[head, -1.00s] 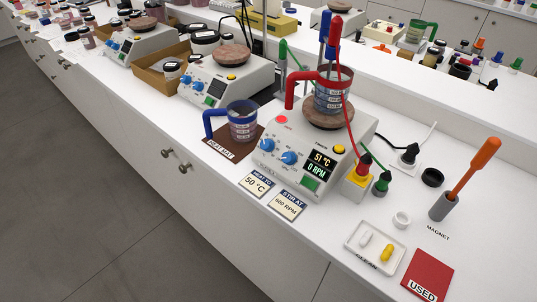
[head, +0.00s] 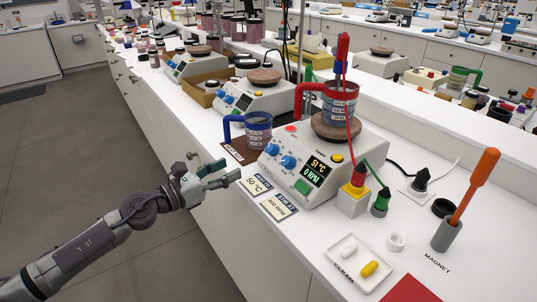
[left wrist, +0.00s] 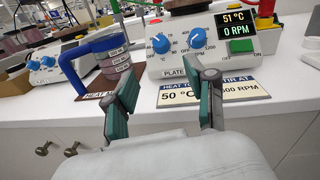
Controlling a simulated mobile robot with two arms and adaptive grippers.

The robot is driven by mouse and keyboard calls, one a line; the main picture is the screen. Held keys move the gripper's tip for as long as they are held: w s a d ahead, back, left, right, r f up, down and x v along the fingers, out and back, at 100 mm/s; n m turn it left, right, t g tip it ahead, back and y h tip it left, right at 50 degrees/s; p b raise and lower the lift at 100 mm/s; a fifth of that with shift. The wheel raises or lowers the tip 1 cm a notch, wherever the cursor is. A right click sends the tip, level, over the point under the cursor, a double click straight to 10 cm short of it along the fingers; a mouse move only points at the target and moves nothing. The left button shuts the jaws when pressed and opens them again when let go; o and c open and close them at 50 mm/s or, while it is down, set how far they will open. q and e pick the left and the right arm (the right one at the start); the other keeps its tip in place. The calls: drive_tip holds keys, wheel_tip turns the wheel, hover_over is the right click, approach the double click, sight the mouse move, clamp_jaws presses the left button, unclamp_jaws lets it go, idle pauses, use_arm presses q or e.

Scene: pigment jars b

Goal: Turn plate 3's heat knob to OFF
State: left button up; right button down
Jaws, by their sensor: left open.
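The front hotplate (head: 330,185) has two blue knobs on its front and a display reading 51 °C and 0 RPM. The left knob (head: 271,149) also shows in the left wrist view (left wrist: 161,43); the right knob (head: 288,162) shows there too (left wrist: 197,38), with 1200 on its scale. The "PLATE" label is partly hidden by a finger, so its number cannot be read. A red-handled beaker (head: 340,100) stands on the hotplate. My left gripper (head: 228,176) is open and empty in front of the knobs, apart from them; its fingers also show in the wrist view (left wrist: 170,92).
A blue-handled beaker (head: 258,130) stands on the brown mat left of the hotplate. Two cards (head: 278,207) lie before it. A yellow-and-red block (head: 354,196) and cables are on its right. A tray (head: 340,267) lies at the front right. Other hotplates stand farther back.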

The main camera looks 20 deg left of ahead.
sight(267, 150)
use_arm(q)
drive_tip(key=p+x, duration=0.2)
drive_tip(key=x, duration=0.9)
drive_tip(key=shift+w+r+p, duration=0.15)
drive_tip(key=shift+w+p, duration=0.05)
drive_tip(key=shift+p, duration=0.2)
drive_tip(key=shift+w+d, duration=0.4)
drive_tip(key=shift+w, duration=0.05)
use_arm(e)
drive_tip(key=r, duration=0.3)
drive_tip(key=shift+w+r, duration=0.2)
